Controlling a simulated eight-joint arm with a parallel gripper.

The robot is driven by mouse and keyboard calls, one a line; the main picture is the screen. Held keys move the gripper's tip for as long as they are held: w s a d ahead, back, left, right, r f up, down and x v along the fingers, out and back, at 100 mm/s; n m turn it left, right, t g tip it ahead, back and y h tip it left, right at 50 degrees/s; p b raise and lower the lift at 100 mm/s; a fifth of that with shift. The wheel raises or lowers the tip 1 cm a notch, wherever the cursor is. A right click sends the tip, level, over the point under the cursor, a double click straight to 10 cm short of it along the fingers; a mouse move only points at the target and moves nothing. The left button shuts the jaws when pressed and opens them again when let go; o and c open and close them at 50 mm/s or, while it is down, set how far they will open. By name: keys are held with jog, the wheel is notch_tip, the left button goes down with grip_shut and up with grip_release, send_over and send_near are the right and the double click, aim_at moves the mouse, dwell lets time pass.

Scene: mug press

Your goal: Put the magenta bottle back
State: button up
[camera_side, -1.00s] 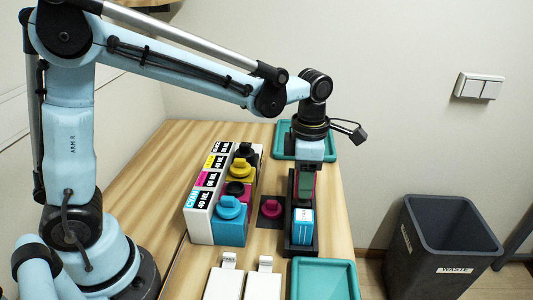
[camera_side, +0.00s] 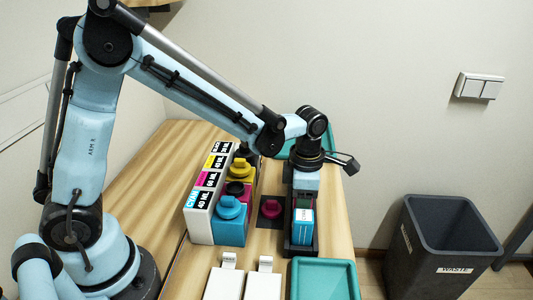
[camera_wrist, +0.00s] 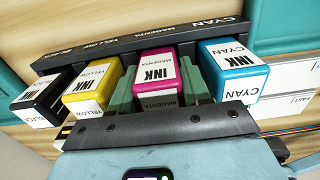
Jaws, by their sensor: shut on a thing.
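The magenta bottle (camera_wrist: 157,75) is a box-shaped ink bottle with a white label, in the wrist view. It stands upright in the dark rack (camera_wrist: 150,42), between the yellow bottle (camera_wrist: 92,86) and the cyan bottle (camera_wrist: 233,70), beside the MAGENTA label. My gripper (camera_wrist: 160,86) is shut on it, one green finger on each side. In the side view my gripper (camera_side: 304,199) is low over the rack, behind the cyan bottle (camera_side: 302,226); the magenta bottle is mostly hidden there. Its base is hidden, so I cannot tell whether it touches the rack floor.
The ink tank (camera_side: 230,222) stands left of the rack. Its magenta port (camera_side: 236,188) is uncapped. A magenta cap (camera_side: 271,208) lies on a dark pad between tank and rack. The black bottle (camera_wrist: 42,98) ends the row. A teal tray (camera_side: 325,280) lies in front.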

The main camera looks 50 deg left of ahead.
jog(key=o, duration=1)
notch_tip(320, 180, up, 12)
jog(key=shift+f, duration=0.2)
jog(key=shift+r, duration=0.35)
jog(key=shift+s+a+r+m, duration=0.15)
jog(key=shift+s+a+m, duration=0.15)
jog(key=shift+m, duration=0.3)
jog(key=s+a+m+t, duration=0.2)
jog(key=s+m, duration=0.1)
jog(key=m, duration=0.5)
jog(key=s+a+f+m+t, duration=0.1)
jog(key=s+a+m+t, duration=0.1)
jog(key=m, duration=0.7)
jog(key=s+a+f+m+t, duration=0.1)
jog(key=s+a+m+t, duration=0.2)
jog(key=m, duration=0.5)
jog(key=shift+s+a+f+m, duration=0.2)
jog(key=shift+s+a+m, duration=0.2)
jog(key=shift+s, duration=0.3)
